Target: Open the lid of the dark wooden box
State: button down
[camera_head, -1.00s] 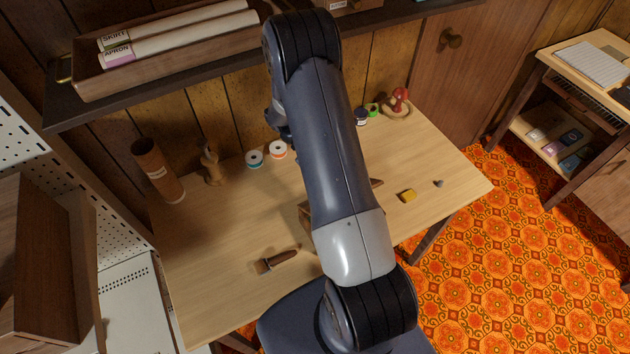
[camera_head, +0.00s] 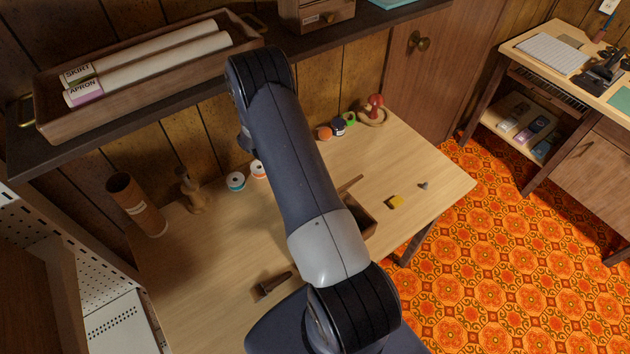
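A dark wooden box (camera_head: 367,224) stands on the light wooden table, mostly hidden behind my arm. Its right end shows past the arm, with a dark hollow between its walls. A thin wooden edge (camera_head: 350,183) shows just behind it; I cannot tell whether this is the lid or part of the box's rim. My arm crosses the middle of the view, over the table and in front of the box. My gripper is hidden behind the arm, so its fingers and their distance from the box do not show.
The table (camera_head: 195,270) also holds a cardboard tube (camera_head: 137,205), a wooden figure (camera_head: 191,190), thread spools (camera_head: 236,181), a yellow block (camera_head: 395,202) and a brush-like tool (camera_head: 272,284). A shelf with a tray (camera_head: 150,105) of rolls overhangs the back. The table's right end is fairly clear.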

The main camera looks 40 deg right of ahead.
jog(key=c, duration=1.3)
grip_release()
